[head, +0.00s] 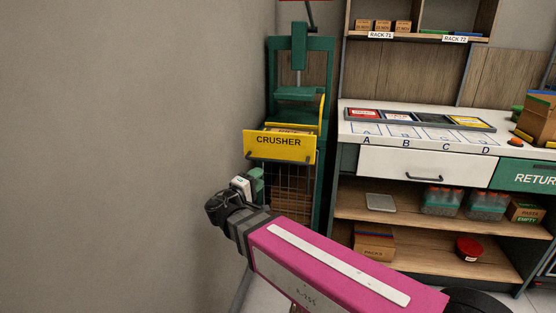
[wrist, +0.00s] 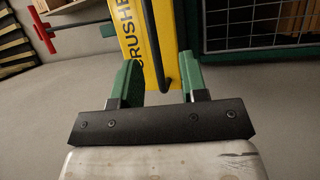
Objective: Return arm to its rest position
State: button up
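My gripper (wrist: 158,78) is open in the wrist view, its two green fingers wide apart with nothing gripped between them. The yellow CRUSHER panel (wrist: 156,35) and its black handle bar show beyond the gap between the fingers. In the head view my magenta arm reaches up and left from the bottom right, and my gripper (head: 257,182) is just below the yellow panel (head: 279,147), partly hidden by the wrist. I cannot tell the exact distance from fingers to panel.
The green crusher frame (head: 328,95) with its mesh cage (head: 285,187) stands near the left wall. At right, a white counter (head: 365,134) has a drawer (head: 424,166) and shelves of boxes and bottles below. A red-handled bar (wrist: 60,28) shows upper left in the wrist view.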

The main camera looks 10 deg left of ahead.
jog(key=w+d+f+m+g, duration=0.25)
jog(key=d+f+g, duration=0.35)
jog(key=d, duration=0.5)
jog(key=w+d+f+m+g, duration=0.2)
jog(key=w+d+f+g, duration=0.25)
jog(key=d+f, duration=0.55)
jog(key=s+d+f+m+g+y, duration=0.2)
jog(key=d+f+m+g+y, duration=0.1)
jog(key=d, duration=0.6)
jog(key=s+d+f+m+g+y, duration=0.3)
jog(key=d+f+m+g+y, duration=0.1)
jog(key=d+f, duration=0.3)
jog(key=d+y, duration=0.1)
jog(key=d, duration=0.1)
jog(key=shift+s+d+f+y, duration=0.2)
jog(key=shift+d+f+y, duration=0.1)
jog(key=shift+d+f, duration=0.1)
